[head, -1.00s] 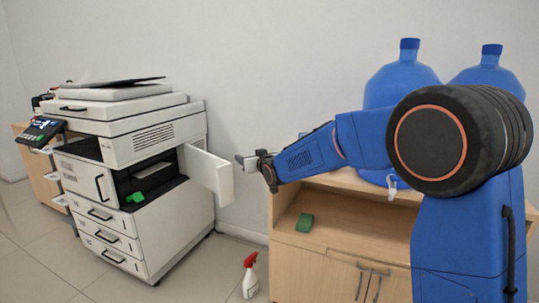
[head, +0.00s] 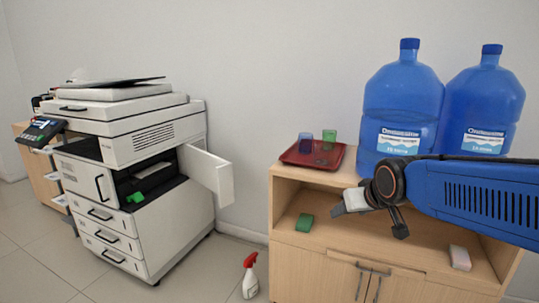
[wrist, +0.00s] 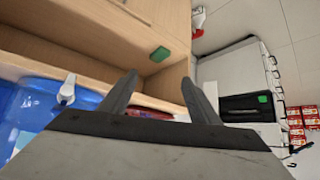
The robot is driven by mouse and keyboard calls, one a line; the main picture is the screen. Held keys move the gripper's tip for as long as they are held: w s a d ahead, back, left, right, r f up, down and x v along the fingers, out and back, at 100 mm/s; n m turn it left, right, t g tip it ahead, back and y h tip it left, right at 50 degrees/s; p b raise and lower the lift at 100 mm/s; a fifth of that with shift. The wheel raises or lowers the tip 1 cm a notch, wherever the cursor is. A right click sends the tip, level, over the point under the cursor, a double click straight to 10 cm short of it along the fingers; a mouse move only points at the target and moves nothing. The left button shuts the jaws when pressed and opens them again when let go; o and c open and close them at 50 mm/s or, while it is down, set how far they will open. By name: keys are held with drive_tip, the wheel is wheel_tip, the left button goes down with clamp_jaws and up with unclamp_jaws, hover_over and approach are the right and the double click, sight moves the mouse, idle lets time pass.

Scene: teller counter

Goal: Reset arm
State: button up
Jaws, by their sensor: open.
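My arm reaches in from the right in the head view. My gripper (head: 342,206) is in front of the open shelf of the wooden cabinet (head: 300,250). In the wrist view both fingers of my gripper (wrist: 158,88) are spread apart with nothing between them. A green block (head: 305,222) lies on the shelf, left of my gripper in the head view; it also shows in the wrist view (wrist: 160,54), apart from the fingers.
Two large blue bottles (head: 401,100) and a red tray (head: 300,157) with two cups stand on the cabinet top. A pale block (head: 460,258) lies on the shelf at right. A copier (head: 150,130) with an open flap and a spray bottle (head: 250,277) are left.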

drive_tip(key=s+d+f+m+g, duration=0.1)
drive_tip(key=s+d+f+g, duration=0.1)
drive_tip(key=s, duration=1)
drive_tip(key=s+d+f+g+h, duration=0.1)
drive_tip(key=s+d+f, duration=0.4)
drive_tip(key=s, duration=0.7)
drive_tip(key=shift+f+m+g, duration=0.4)
drive_tip(key=shift+f+g, duration=0.1)
drive_tip(key=shift+f, duration=0.45)
